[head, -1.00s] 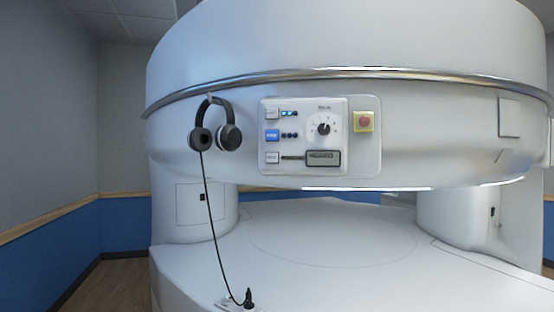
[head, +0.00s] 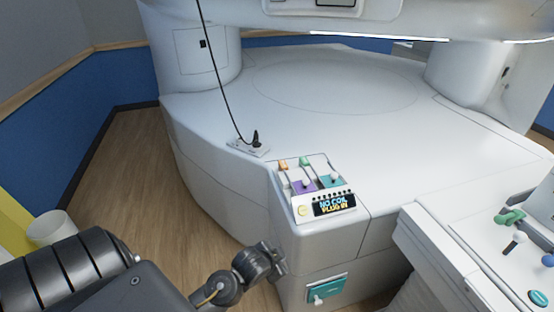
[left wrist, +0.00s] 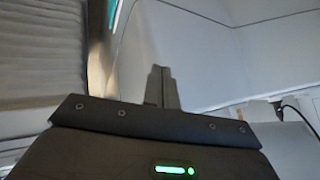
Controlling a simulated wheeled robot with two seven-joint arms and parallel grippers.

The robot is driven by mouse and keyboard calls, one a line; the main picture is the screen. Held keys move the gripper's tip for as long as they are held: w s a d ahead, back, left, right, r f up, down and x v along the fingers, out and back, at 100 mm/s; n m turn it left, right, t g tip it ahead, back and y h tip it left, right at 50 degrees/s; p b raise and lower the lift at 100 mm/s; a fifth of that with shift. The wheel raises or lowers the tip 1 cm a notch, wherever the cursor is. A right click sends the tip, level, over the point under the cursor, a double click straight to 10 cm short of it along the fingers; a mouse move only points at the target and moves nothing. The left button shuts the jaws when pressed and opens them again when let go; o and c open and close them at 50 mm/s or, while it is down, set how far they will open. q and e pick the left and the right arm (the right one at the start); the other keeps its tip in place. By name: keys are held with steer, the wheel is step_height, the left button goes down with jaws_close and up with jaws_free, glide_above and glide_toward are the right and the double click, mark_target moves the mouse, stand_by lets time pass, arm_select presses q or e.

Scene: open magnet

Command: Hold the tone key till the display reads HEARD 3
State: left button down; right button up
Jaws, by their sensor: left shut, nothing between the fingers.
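The wall panel is mostly out of the head view now; only its lower edge (head: 375,8) and the bottom of its dark display (head: 336,2) show at the top, too cut off to read. I see no key marked tone in the current views. My left gripper (head: 274,258) is low at the front side of the white magnet base, below and left of the small coil panel. In the left wrist view its two fingers (left wrist: 161,86) are together with nothing between them. My right gripper is not in view.
A coil panel with sliders and a display (head: 334,205) reading NO COIL PLUG IN sits on the base corner. A black cable plugs into a white socket plate (head: 248,147). A teal plate (head: 326,290) is below. A console (head: 515,262) with coloured knobs stands right.

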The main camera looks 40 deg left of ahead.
arm_select(q)
steer(key=w+a+r+m+t+y, duration=0.1)
steer(key=w+a+r+t, duration=0.3)
steer(key=r, duration=0.7)
steer(key=w+a+r+m+t, duration=0.1)
steer(key=w+r+m+t, duration=0.1)
steer(key=w+r, duration=0.65)
steer(key=w+a+r+m+t+y, duration=0.1)
steer(key=w+a+r+t, duration=0.2)
steer(key=r, duration=1.1)
steer(key=s+a+r+m+t, duration=0.1)
steer(key=r+m+t, duration=0.1)
steer(key=r, duration=0.9)
steer(key=s+a+r+m+t, duration=0.2)
steer(key=r+t, duration=0.1)
steer(key=r, duration=0.8)
steer(key=s+a+r+m+t, duration=0.1)
steer(key=s+r+t, duration=0.1)
steer(key=r, duration=0.9)
steer(key=shift+s+a+m+t+p, duration=0.2)
steer(key=shift+m+t+p, duration=0.25)
steer(key=shift+t, duration=0.35)
steer(key=w+a, duration=0.4)
steer(key=w, duration=0.3)
steer(key=shift+w+p, duration=0.3)
steer(key=shift+a, duration=0.1)
